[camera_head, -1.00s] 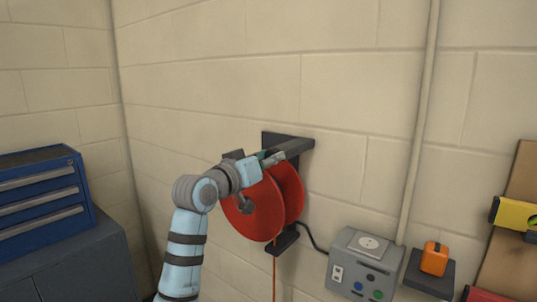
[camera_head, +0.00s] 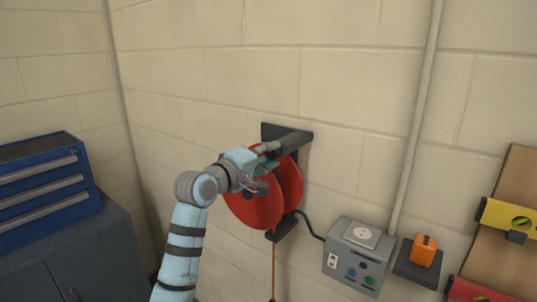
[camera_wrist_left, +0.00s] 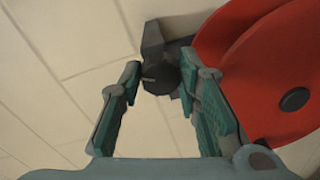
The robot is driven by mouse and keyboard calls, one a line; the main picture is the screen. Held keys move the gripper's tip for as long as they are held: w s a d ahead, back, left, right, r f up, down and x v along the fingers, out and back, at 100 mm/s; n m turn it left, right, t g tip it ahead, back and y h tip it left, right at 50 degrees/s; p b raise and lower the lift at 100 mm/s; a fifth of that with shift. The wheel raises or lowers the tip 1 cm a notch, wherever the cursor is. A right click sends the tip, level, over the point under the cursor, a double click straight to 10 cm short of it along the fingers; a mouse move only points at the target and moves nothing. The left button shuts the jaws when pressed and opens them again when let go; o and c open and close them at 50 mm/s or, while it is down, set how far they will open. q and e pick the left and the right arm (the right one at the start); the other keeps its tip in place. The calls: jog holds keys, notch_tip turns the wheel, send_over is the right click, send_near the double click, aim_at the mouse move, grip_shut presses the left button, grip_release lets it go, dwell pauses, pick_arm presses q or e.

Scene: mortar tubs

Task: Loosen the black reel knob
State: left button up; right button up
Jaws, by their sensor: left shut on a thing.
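The black reel knob (camera_wrist_left: 158,75) shows in the left wrist view as a dark round piece with a pale mark, at the end of the wall bracket's arm. My left gripper (camera_wrist_left: 158,80) is shut on it, one green-padded finger on each side. In the head view my left gripper (camera_head: 271,149) reaches the near end of the dark bracket (camera_head: 296,140), and its fingers mostly hide the knob. The red reel (camera_head: 289,183) hangs below the bracket and is partly covered by the gripper. My right gripper is not in view.
A grey socket box (camera_head: 345,262) is on the wall at lower right, beside an orange item (camera_head: 424,250) on a dark shelf. A blue drawer chest (camera_head: 40,190) stands at left. An orange cord (camera_head: 274,265) hangs from the reel. The wall above is clear.

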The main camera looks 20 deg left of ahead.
pick_arm(q)
jog(key=n, duration=0.5)
jog(key=shift+r+h, duration=0.1)
jog(key=shift+h, duration=0.2)
jog(key=shift+n, duration=0.3)
jog(key=o, duration=1.1)
jog(key=shift+a, duration=0.1)
jog(key=shift+o, duration=0.2)
jog(key=v, duration=1.2)
jog(key=shift+w+r, duration=0.1)
jog(key=shift+r, duration=0.05)
